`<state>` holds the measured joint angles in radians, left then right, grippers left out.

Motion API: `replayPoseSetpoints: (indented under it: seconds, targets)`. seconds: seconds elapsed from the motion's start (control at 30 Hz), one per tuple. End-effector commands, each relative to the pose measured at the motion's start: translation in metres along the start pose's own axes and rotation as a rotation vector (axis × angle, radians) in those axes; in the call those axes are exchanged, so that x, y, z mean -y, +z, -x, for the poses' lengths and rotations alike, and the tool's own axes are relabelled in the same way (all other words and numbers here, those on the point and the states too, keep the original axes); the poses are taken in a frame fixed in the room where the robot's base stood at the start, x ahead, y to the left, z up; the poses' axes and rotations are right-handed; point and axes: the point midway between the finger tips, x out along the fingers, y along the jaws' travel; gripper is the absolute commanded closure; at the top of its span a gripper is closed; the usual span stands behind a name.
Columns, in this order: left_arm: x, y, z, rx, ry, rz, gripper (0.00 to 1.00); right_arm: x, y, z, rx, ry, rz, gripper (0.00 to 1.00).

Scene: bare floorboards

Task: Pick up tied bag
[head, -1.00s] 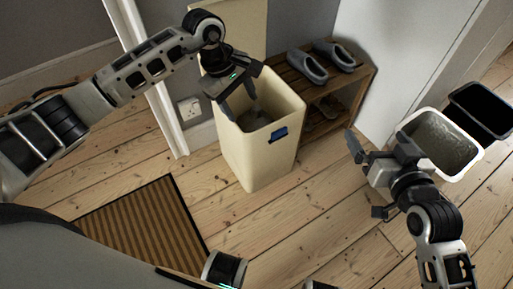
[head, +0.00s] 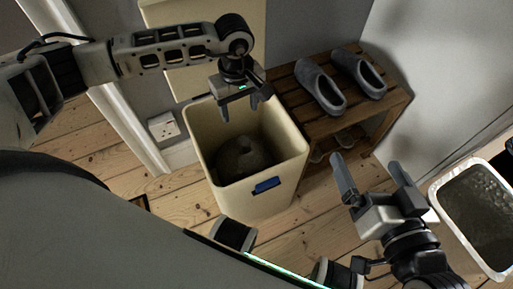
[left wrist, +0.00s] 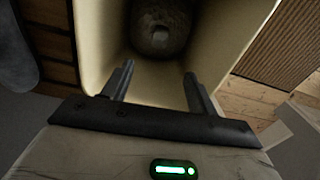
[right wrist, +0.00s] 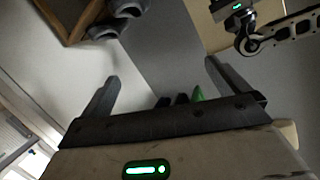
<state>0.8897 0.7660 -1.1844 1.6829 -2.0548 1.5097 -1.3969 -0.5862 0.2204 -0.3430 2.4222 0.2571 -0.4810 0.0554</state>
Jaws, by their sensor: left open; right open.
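A dark tied bag (head: 240,158) sits low inside a tall cream bin (head: 205,170) in the head view. The bag (left wrist: 160,28) also shows at the bottom of the bin in the left wrist view, dim and shadowed. My left gripper (head: 238,110) is open and empty, pointing down at the bin's opening, above and apart from the bag. In the left wrist view its two fingers (left wrist: 157,85) reach over the bin's interior. My right gripper (head: 368,175) is open and empty, right of the bin and in front of the shoe rack.
A wooden rack (head: 335,120) with grey shoes (head: 320,88) stands right of the bin. A grey-filled white container (head: 478,215) is at the far right. A wall with a socket (head: 163,127) is behind left. Floorboards in front are partly clear.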

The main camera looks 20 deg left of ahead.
Motion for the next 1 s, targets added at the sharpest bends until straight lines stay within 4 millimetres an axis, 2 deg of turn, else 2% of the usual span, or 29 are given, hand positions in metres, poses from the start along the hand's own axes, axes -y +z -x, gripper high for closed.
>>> replayPoseSetpoints:
  seconds: [0.17,0.4,0.53,0.77,0.87,1.0]
  targets:
    - [0.002,0.001,-0.029,0.003,-0.006,0.001,0.42,0.001,0.001,-0.002,-0.022,-0.017,-0.030,0.00]
    - [0.001,0.002,-0.082,0.003,-0.004,0.001,0.42,0.006,-0.003,-0.004,-0.072,-0.060,-0.099,0.00]
    - [0.001,0.001,-0.100,0.002,-0.003,0.000,0.42,0.009,-0.005,-0.004,-0.092,-0.079,-0.128,0.00]
    - [0.001,0.003,-0.115,0.002,-0.002,0.000,0.42,0.010,-0.006,-0.004,-0.105,-0.095,-0.154,0.00]
    - [0.001,0.007,-0.131,0.003,-0.003,-0.001,0.42,0.010,-0.002,-0.005,-0.114,-0.107,-0.179,0.00]
    - [0.001,0.009,-0.151,0.001,-0.002,0.001,0.42,0.010,-0.027,-0.007,-0.232,-0.130,-0.093,0.00]
